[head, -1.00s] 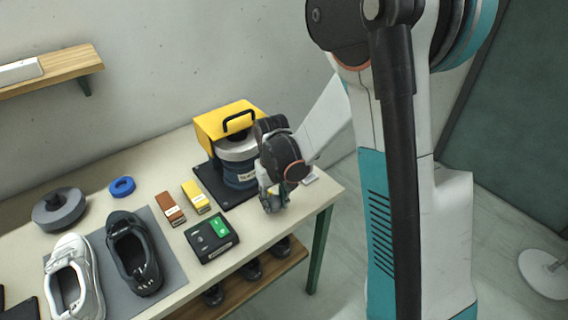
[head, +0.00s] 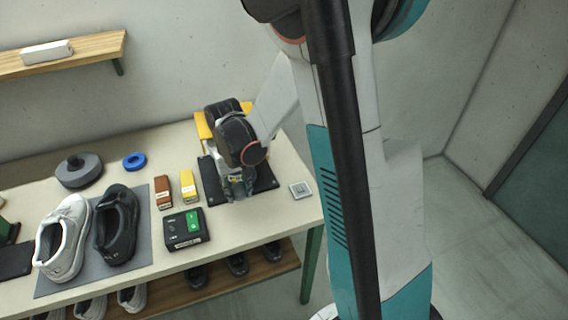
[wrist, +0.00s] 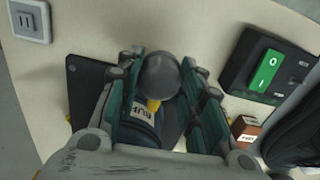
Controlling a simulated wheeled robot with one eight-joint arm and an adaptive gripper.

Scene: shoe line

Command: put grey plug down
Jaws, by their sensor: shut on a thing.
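The grey plug (wrist: 160,76), a rounded grey piece, is between the fingers of my gripper (wrist: 165,95) in the wrist view. My gripper is shut on it. In the head view my gripper (head: 238,186) points down over the black mat (head: 265,178), and the plug cannot be made out there. A dark blue pot (wrist: 138,138) with a white label shows beyond the fingers in the wrist view; the arm mostly hides it in the head view. I cannot tell whether the plug touches anything below it.
A white socket plate (head: 300,189) lies right of the mat. A black box with a green switch (head: 186,228), a yellow block (head: 188,187) and a brown block (head: 163,192) are left. A blue ring (head: 134,161), a grey lidlike disc (head: 79,171) and shoes (head: 116,225) lie further left.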

